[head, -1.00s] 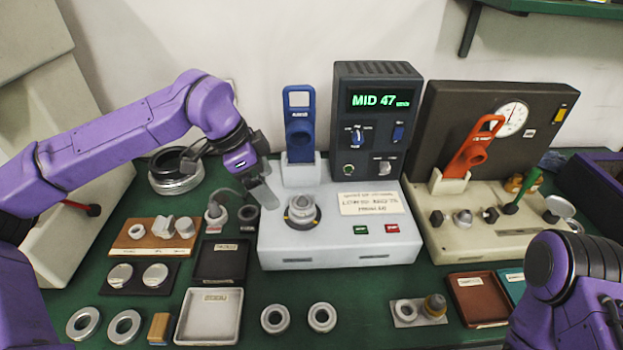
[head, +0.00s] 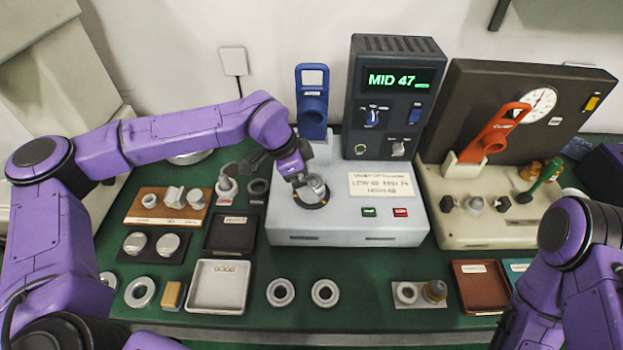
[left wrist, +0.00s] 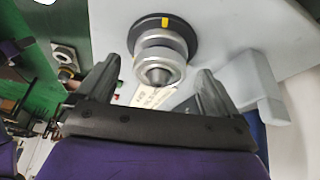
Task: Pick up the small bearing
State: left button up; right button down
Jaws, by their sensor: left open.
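A small metallic bearing ring (head: 315,186) sits on the round dark seat of the white tester, around its spindle. In the left wrist view the ring (left wrist: 160,45) shows below a yellow mark, with the pointed spindle nose in its middle. My left gripper (head: 301,180) is open at the ring, and partly hides it in the head view. In the left wrist view its two fingers (left wrist: 158,70) stand on either side of the ring and spindle, with gaps visible. My right arm shows at the right edge, but its gripper is out of view.
The tester's display (head: 400,80) reads MID 47. Two similar rings (head: 280,292) (head: 325,292) lie on the green table in front. A pale tray (head: 219,307) and a dark tray (head: 230,246) stand to the left. A blue holder (head: 312,125) rises behind the seat.

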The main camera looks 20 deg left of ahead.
pick_arm(q)
jog(key=shift+s, duration=0.1)
jog(key=c, duration=1.3)
